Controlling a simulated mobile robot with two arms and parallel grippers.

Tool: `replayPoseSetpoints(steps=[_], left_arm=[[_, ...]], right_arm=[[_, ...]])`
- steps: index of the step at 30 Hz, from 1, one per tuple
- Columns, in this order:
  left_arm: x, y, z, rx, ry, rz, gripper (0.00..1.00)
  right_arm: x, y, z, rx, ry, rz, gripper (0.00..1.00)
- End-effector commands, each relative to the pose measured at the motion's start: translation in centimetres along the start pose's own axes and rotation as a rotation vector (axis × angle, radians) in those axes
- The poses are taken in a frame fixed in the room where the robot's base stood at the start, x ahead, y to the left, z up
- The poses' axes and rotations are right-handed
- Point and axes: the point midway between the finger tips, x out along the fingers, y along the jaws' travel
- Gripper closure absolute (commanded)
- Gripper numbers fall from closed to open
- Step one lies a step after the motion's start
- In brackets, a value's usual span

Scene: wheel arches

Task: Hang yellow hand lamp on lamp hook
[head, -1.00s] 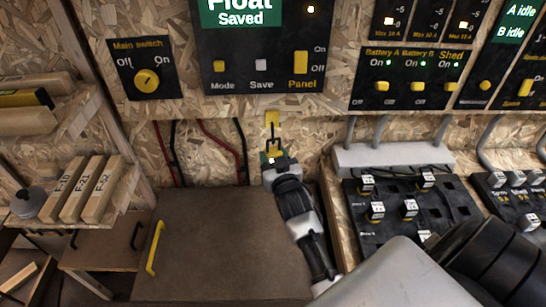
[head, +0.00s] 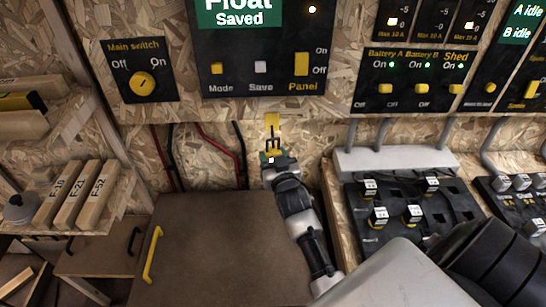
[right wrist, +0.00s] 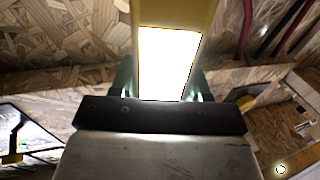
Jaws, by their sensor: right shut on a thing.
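The yellow hand lamp, with a bright white lit panel, fills the upper middle of the right wrist view (right wrist: 166,65). My right gripper (right wrist: 160,95) is shut on it. In the head view my right gripper (head: 273,158) is in front of the chipboard wall, and a small yellow part of the lamp (head: 272,146) shows just above the fingers. A yellow piece on the wall (head: 272,120), which looks like the lamp hook, is directly above. The two nearly meet in the picture; I cannot tell whether they touch. My left gripper is not in view.
A switch panel (head: 262,80) is on the wall above. Red and black cables (head: 215,142) run down the wall to the left. A brown box top (head: 215,245) is below. A black socket board (head: 400,210) stands to the right of my arm.

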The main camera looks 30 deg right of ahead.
Motion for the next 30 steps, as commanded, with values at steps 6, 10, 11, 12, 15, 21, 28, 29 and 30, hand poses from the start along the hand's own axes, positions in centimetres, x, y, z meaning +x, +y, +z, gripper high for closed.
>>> replayPoseSetpoints(steps=[6, 10, 11, 12, 15, 21, 28, 29, 30], left_arm=[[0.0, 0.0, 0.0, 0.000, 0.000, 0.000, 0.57], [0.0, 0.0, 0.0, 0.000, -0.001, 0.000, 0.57], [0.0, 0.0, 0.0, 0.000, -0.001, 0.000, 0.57], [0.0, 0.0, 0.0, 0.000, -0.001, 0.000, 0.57], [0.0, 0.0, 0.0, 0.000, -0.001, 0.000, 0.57], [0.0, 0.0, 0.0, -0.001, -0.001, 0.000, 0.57], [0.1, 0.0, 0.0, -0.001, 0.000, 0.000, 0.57], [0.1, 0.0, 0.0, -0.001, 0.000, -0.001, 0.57], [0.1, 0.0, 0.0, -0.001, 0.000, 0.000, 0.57]], right_arm=[[0.0, 0.0, -0.1, 0.000, 0.003, 0.000, 0.83], [0.0, 0.0, -0.1, 0.000, 0.003, 0.000, 0.50], [0.0, 0.0, -0.1, 0.000, 0.003, 0.000, 0.46], [0.0, 0.0, -0.1, 0.000, 0.002, 0.000, 0.40], [0.0, 0.0, -0.1, 0.000, 0.002, 0.000, 0.24], [0.0, 0.0, -0.1, 0.000, 0.001, 0.000, 0.24], [-1.4, 0.0, 0.2, -0.001, -0.002, 0.000, 0.24], [-1.9, 0.0, 0.1, -0.001, -0.001, 0.000, 0.24], [-2.7, 0.0, 0.2, -0.001, -0.002, 0.000, 0.24]])
